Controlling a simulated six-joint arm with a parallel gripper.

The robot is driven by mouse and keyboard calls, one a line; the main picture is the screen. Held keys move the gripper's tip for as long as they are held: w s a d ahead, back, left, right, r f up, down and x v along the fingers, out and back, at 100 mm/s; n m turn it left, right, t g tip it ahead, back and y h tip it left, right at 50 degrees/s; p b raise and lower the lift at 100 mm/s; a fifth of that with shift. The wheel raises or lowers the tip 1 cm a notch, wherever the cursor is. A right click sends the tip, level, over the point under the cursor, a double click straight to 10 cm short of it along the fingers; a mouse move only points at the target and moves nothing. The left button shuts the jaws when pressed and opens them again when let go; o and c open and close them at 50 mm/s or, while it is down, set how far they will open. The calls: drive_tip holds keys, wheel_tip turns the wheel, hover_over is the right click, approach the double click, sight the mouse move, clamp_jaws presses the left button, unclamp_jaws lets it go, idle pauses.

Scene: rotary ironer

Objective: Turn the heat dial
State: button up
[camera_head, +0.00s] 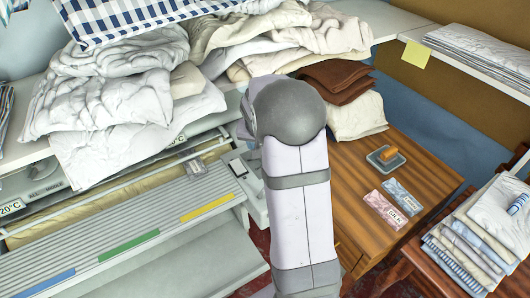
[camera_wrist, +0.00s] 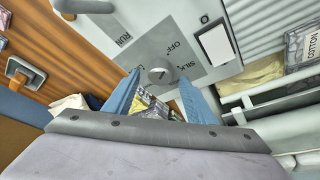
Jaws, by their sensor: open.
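The heat dial (camera_wrist: 160,76) is a small round grey knob on a grey panel (camera_wrist: 205,65) in the wrist view. "OFF" and "SILK" are printed beside it; other lettering is partly hidden. My gripper (camera_wrist: 159,80) is open, its two blue fingers on either side of the dial in the picture. I cannot tell whether they touch it or how far off they are. In the head view my arm hides the dial and gripper; part of the light control box (camera_head: 246,183) shows left of the arm.
The ironer's slatted feed board (camera_head: 120,235) with coloured strips lies left. Piled white linen (camera_head: 110,95) covers the shelf above. The wooden table (camera_head: 345,185) at right holds a small dish (camera_head: 386,160) and two packets (camera_head: 392,203). Folded cloths (camera_head: 470,240) are stacked far right.

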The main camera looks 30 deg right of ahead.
drive_tip(key=b+v, duration=0.1)
drive_tip(key=v, duration=0.4)
idle(0.4)
drive_tip(key=s+a+f+n, duration=0.1)
drive_tip(key=a, duration=0.2)
drive_tip(key=s+a+f+n+y, duration=0.1)
drive_tip(key=s+a, duration=0.1)
drive_tip(key=a, duration=0.1)
drive_tip(key=s+a+f+n, duration=0.1)
drive_tip(key=a, duration=0.2)
drive_tip(key=shift+s+a+f+n+y, duration=0.25)
drive_tip(key=shift+a+n+y, duration=0.05)
drive_tip(key=shift+a, duration=0.05)
drive_tip(key=s+a+f+n+y, duration=0.2)
drive_tip(key=s+a+f+n, duration=0.3)
drive_tip(key=s+a, duration=0.55)
drive_tip(key=s+r+g, duration=0.2)
drive_tip(key=s+g, duration=0.1)
drive_tip(key=s, duration=0.4)
drive_tip(key=shift+s+r, duration=0.2)
drive_tip(key=shift+s, duration=0.1)
